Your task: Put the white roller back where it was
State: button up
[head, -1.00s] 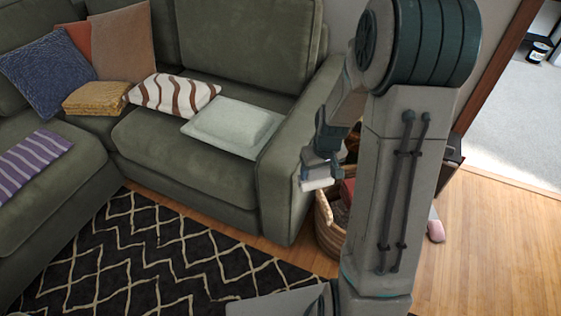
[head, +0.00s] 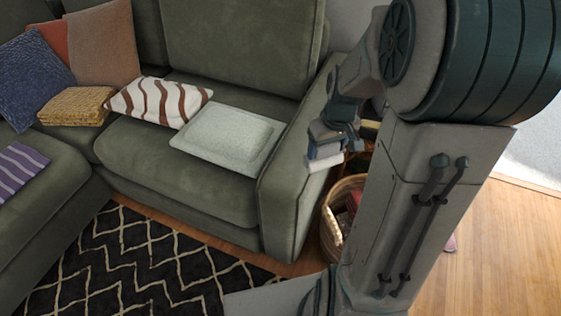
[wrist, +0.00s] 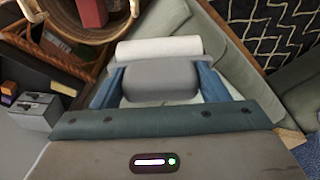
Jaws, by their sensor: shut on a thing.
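The white roller (wrist: 158,49) lies across the tips of my gripper (wrist: 160,72) in the wrist view, and my gripper is shut on it. In the head view the white roller (head: 324,162) hangs below my gripper (head: 328,150), beside the right arm of the green sofa. It is in the air, left of the woven basket's rim in that view. My arm hides part of the area behind it.
The woven basket (head: 328,222) with reddish items inside stands on the wood floor beside the green sofa (head: 180,185). A pale cushion (head: 225,138) and a striped cushion (head: 158,102) lie on the seat. A black patterned rug (head: 130,265) lies in front.

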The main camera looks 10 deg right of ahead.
jog(key=shift+w+a+f+b, duration=0.3)
jog(key=shift+w+a+f, duration=0.9)
jog(key=shift+a+f, duration=0.45)
jog(key=shift+w+a+f+b, duration=0.3)
jog(key=shift+w+a+f, duration=1)
jog(key=shift+f, duration=0.65)
jog(key=shift+w+a+f+b, duration=0.3)
jog(key=shift+w+a+f, duration=0.75)
jog(key=shift+a+f, duration=0.65)
jog(key=shift+d+f, duration=0.1)
jog(key=shift+f, duration=0.1)
jog(key=o, duration=0.9)
jog(key=shift+o, duration=0.2)
